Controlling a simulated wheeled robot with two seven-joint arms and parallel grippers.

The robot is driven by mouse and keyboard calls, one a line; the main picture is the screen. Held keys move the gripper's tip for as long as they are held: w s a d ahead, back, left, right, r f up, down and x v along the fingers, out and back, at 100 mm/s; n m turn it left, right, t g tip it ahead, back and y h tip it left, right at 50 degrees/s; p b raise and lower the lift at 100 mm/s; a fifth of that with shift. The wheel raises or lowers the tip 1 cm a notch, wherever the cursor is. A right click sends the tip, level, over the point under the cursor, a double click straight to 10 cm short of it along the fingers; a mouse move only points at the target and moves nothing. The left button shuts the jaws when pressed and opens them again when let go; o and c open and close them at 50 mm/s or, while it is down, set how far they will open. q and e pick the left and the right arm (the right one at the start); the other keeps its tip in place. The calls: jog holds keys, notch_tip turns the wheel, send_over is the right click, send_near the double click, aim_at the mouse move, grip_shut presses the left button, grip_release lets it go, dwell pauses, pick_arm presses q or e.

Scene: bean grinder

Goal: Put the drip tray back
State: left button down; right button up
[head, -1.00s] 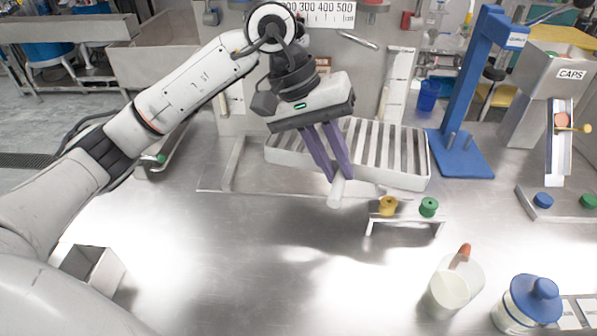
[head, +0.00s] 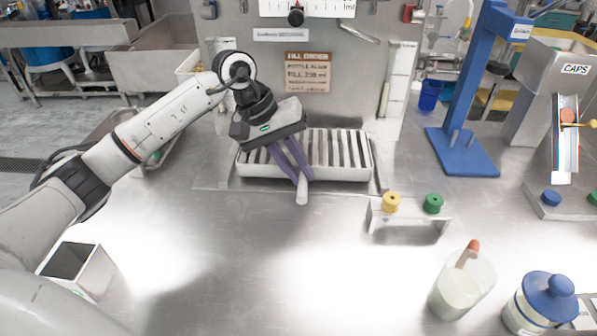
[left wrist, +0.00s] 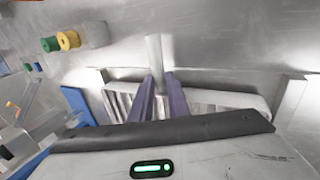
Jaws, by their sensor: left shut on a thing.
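The drip tray (head: 345,173) is a pale slatted tray with a short white handle (head: 302,193) at its front. In the head view it lies level in front of the dispenser panel, between the low side rails of a metal base. I cannot tell whether it rests fully on the base. My left gripper (head: 299,177) is shut on the tray's handle, its purple fingers reaching down from above. In the left wrist view the fingers (left wrist: 159,80) straddle the handle (left wrist: 154,48), and the tray (left wrist: 222,98) lies behind them. My right gripper is out of view.
A small stand with yellow (head: 391,202) and green (head: 433,203) knobs is right of the handle. A jug (head: 462,285) and a blue-lidded jar (head: 541,305) stand at front right. A blue stand (head: 465,150) is at right. An open metal box (head: 78,268) is at front left.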

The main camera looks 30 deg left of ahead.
pick_arm(q)
jog(key=shift+f, duration=0.4)
jog(key=c, duration=1.7)
grip_release()
jog(key=shift+f, duration=0.15)
jog(key=v, duration=1.2)
jog(key=shift+s, duration=0.1)
